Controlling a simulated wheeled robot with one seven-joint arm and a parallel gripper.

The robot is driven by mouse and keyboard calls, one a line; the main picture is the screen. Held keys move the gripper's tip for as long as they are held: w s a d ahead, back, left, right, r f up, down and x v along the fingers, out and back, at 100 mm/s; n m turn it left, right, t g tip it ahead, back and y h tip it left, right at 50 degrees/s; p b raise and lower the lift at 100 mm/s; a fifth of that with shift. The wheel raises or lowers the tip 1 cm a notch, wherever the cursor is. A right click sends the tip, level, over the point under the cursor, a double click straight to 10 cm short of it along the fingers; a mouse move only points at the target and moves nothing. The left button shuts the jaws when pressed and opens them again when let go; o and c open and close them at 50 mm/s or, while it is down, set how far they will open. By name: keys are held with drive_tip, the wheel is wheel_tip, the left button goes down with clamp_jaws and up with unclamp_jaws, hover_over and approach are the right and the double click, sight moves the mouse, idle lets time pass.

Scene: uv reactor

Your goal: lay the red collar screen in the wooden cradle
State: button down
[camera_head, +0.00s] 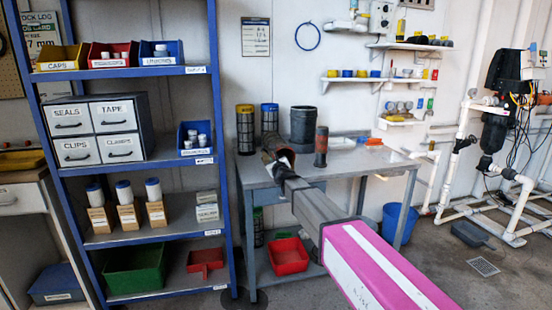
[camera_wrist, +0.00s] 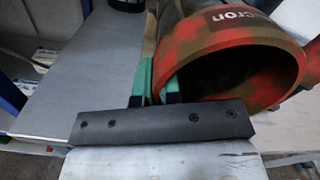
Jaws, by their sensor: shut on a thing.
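The red collar screen shows large in the wrist view, with a worn red and greenish collar (camera_wrist: 245,62) and part of a label reading "cron". Its open end faces the wrist camera. In the head view its red collar (camera_head: 286,156) shows at the table's left part, partly behind my arm. My gripper (camera_wrist: 156,88), with green finger pads, is shut on the collar's left wall. It also shows in the head view (camera_head: 280,169). A light brown strip (camera_wrist: 149,42) beside the screen may be the wooden cradle; the rest is hidden. I cannot tell whether the screen touches it.
A blue-framed shelf (camera_head: 222,150) stands close on the left. The table's right part is fairly clear.

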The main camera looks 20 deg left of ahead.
drive_tip(key=shift+s+f, duration=0.1)
drive_tip(key=shift+f, duration=0.65)
drive_tip(key=c, duration=1.4)
unclamp_jaws()
drive_tip(key=shift+f, duration=0.1)
drive_tip(key=shift+s, duration=0.15)
drive_tip(key=shift+o, duration=0.9)
drive_tip(key=r+v, duration=0.1)
drive_tip(key=v, duration=0.9)
drive_tip(key=shift+s+d, duration=0.15)
drive_tip(key=shift+d, duration=0.15)
drive_tip(key=shift+r, duration=0.1)
